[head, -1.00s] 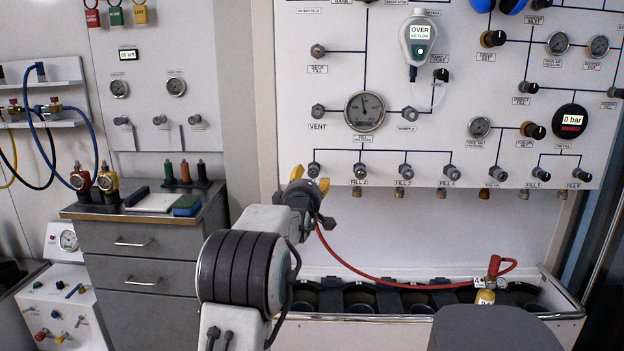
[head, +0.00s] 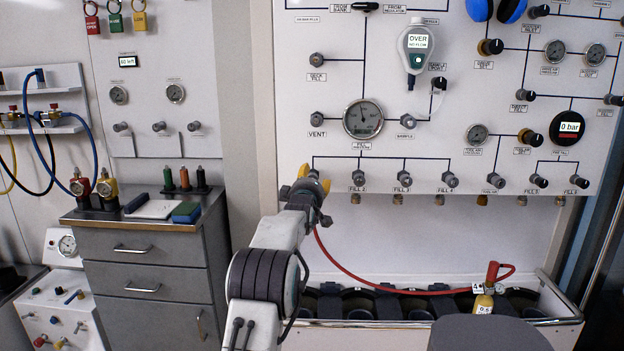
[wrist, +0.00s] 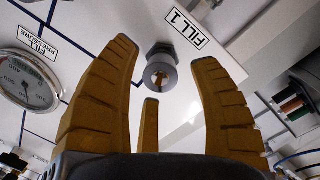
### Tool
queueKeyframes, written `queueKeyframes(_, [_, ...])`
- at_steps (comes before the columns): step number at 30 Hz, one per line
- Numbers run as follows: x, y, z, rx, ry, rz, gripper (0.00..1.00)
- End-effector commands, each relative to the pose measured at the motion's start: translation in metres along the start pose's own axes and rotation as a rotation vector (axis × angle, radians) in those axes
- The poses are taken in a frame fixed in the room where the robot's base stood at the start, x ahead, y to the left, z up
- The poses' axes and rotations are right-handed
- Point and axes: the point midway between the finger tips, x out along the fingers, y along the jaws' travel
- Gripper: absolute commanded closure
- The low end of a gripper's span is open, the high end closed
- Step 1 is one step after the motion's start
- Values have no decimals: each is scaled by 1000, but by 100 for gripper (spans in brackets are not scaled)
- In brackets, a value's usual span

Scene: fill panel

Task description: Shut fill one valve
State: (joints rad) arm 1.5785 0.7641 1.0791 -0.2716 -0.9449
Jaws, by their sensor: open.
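The fill 1 valve (wrist: 160,77) is a grey round knob on the white panel, beside its FILL 1 label (wrist: 186,28) in the wrist view. My gripper (wrist: 165,52) has yellow ribbed fingers spread apart. The knob shows between the fingers, with a gap on both sides. I cannot tell how far ahead of the fingertips it is. In the head view my gripper (head: 315,178) is at the left end of the bottom valve row and hides the fill 1 valve.
The fill 2 valve (head: 358,179) and more valves continue to the right. The fill pressure gauge (head: 363,119) is above. A red hose (head: 365,277) hangs from behind my gripper to a yellow cylinder (head: 484,302). A drawer cabinet (head: 150,260) stands at left.

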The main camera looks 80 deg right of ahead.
Motion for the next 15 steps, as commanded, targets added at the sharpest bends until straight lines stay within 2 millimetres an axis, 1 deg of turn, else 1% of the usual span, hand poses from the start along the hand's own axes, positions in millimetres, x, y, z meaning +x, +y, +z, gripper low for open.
queueKeyframes(6, [8,0,0,0,0,1,44])
queueKeyframes(15, [9,0,0,0,0,1,44])
